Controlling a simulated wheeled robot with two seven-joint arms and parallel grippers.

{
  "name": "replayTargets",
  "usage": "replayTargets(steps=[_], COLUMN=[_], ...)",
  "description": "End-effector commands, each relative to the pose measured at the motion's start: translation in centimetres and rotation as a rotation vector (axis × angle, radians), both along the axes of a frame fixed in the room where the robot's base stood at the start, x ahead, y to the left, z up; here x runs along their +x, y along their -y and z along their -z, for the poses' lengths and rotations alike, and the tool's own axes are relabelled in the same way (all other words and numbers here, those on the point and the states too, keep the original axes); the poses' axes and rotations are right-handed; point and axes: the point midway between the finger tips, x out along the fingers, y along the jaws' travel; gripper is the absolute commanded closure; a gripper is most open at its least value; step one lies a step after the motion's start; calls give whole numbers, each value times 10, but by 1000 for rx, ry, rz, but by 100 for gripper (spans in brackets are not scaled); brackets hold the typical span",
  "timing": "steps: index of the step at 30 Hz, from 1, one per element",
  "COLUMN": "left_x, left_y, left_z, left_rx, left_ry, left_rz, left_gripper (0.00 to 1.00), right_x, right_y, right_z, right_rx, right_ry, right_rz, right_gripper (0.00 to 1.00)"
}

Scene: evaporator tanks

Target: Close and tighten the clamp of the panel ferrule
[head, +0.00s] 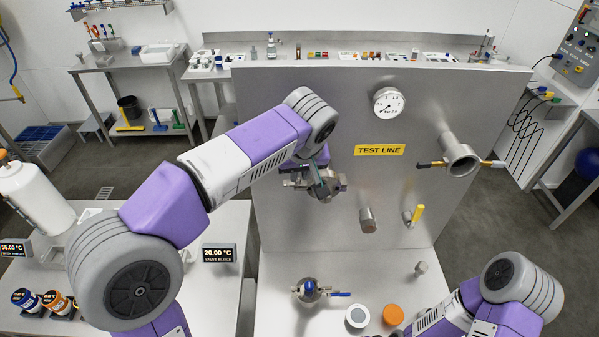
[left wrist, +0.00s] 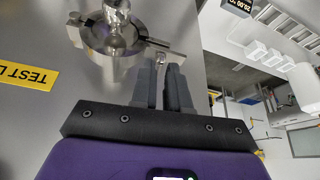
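The panel ferrule's clamp (head: 331,188) sits at the panel's left, partly hidden by my left gripper in the head view. In the left wrist view the metal clamp (left wrist: 112,62) is around a shiny round fitting (left wrist: 117,14), with an ear on either side. My left gripper (head: 318,182) is at the clamp. In the left wrist view its two dark fingers (left wrist: 163,68) are close together at one ear, with a bright metal piece between their tips. I cannot tell how tight the clamp is. My right arm is at the lower right; its fingers are out of view.
The upright steel panel (head: 300,110) carries a gauge (head: 388,102), a wide pipe end (head: 460,157), a metal stub (head: 367,221) and a yellow-handled valve (head: 416,214). Below stand a blue-handled valve (head: 310,288), a grey-topped disc (head: 357,317) and an orange cap (head: 393,314).

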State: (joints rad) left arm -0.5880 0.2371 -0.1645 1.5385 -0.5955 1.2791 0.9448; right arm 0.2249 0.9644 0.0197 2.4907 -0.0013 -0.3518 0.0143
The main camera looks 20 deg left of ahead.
Motion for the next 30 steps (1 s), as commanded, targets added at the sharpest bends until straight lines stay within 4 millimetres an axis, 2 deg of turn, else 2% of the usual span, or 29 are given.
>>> replayTargets(steps=[4, 12, 15, 16, 30], left_x=[4, 4, 4, 4, 4], left_y=[-2, -2, -2, -2, -3], left_z=[10, 11, 11, 11, 11], left_rx=[0, 0, 0, 0, -2], left_ry=[0, 0, 0, 0, 1], left_rz=[0, 0, 1, 1, 47], left_gripper=[85, 85, 99, 100, 100], right_x=[0, 0, 0, 0, 0], right_y=[0, 0, 0, 0, 0], right_z=[0, 0, 0, 0, 1], right_rx=[0, 0, 0, 0, 0], right_ry=[0, 0, 0, 0, 0], right_rz=[0, 0, 0, 0, 0], right_gripper=[40, 40, 40, 40, 40])
